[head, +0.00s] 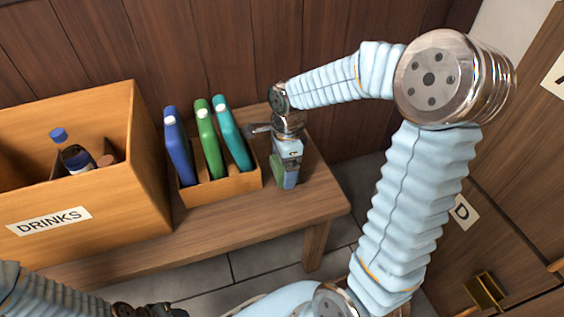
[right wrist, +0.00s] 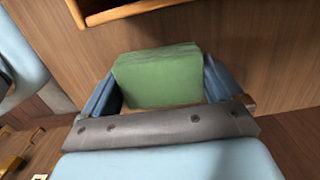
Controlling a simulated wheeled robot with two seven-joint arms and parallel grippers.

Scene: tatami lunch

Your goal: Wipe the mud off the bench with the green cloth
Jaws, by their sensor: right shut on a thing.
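The green cloth (head: 276,169) is at the right end of the wooden bench (head: 215,218). My right gripper (head: 287,178) points down there and is shut on the cloth. In the right wrist view the cloth (right wrist: 158,78) shows as a thick folded green block between the two blue fingers. The cloth is low over the bench top; I cannot tell whether it touches. I can make out no mud on the bench parts in view; the area under the cloth and gripper is hidden. My left gripper (head: 150,309) is dark and partly cut off at the bottom edge, its jaws unclear.
A large DRINKS crate (head: 105,205) fills the bench's left part. A wooden wall (head: 215,45) rises behind. The bench's front strip is clear.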

